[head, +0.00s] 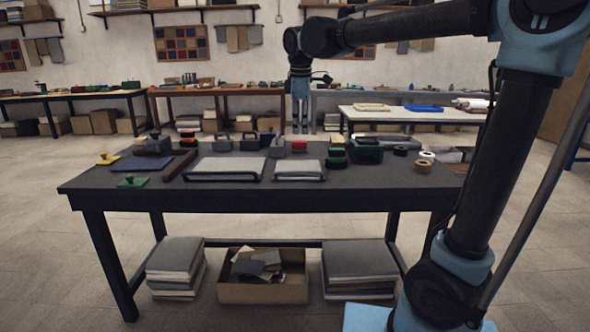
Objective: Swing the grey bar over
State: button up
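My gripper (300,127) hangs pointing down over the back part of the dark worktable (330,192), near its middle. It is small in the head view, and I cannot tell whether its fingers are open or shut. Two low dark frames with pale grey tops lie on the table, a wider one (227,167) and a narrower one (299,169). Both have a dark strip along the front edge. I cannot single out the grey bar for certain. Dark grey blocks with handles (250,141) stand behind the frames, close to my gripper.
Green boxes (366,152), tape rolls (423,166) and red-topped items (299,146) crowd the back and right. A green plate (133,181) and a yellow-knobbed piece (107,159) lie at left. The table's front strip is clear. An open carton (262,293) sits underneath.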

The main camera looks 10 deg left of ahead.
jog(key=a, duration=0.2)
send_near(295, 172)
jog(key=f, duration=0.2)
jog(key=w+f, duration=0.1)
jog(key=f, duration=0.2)
jog(key=w+f, duration=0.1)
jog(key=f, duration=0.2)
jog(key=shift+a, duration=0.2)
jog(key=shift+r, duration=0.1)
grip_shut()
jog(key=shift+a, duration=0.1)
